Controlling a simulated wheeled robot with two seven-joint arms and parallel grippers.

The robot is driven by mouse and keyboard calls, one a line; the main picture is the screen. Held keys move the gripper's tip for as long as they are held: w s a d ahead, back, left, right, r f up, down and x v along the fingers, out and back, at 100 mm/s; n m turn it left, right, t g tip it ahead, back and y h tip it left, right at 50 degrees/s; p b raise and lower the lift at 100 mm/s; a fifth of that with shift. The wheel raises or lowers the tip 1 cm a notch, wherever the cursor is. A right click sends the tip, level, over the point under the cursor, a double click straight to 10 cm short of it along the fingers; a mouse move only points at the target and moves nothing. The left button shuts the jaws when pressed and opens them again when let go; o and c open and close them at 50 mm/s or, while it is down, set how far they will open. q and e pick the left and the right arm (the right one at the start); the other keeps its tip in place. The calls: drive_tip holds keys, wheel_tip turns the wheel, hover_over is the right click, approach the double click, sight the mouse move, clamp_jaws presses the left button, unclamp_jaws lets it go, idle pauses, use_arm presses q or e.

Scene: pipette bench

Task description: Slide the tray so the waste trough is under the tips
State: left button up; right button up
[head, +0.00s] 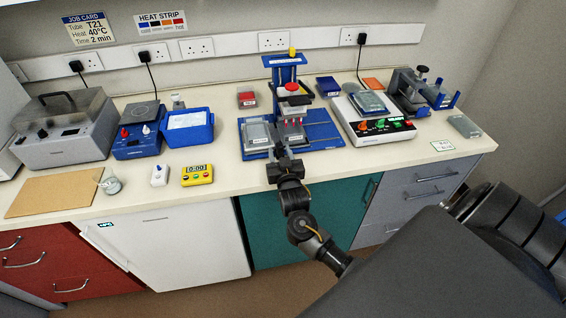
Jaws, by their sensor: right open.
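A blue pipette stand (284,60) with a red-topped pipette head (292,89) stands at the back middle of the bench. The blue tray (322,137) lies at its foot, reaching out to both sides. A grey labelled block (256,136) sits on the tray's left part, and another pale block (293,139) sits below the head. I cannot tell which part is the waste trough, and the tips are too small to make out. My right gripper (281,153) is open at the tray's front edge, partly hiding it; contact cannot be told. My left gripper is not in view.
A white device with coloured knobs (383,135) stands right of the tray. A blue box (189,131) and yellow timer (197,175) are to the left. A red-topped box (247,99) is behind.

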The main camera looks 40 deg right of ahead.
drive_tip(key=b+v, duration=0.2)
drive_tip(key=v, duration=0.7)
drive_tip(key=shift+s+a, duration=0.1)
drive_tip(key=shift+s, duration=0.05)
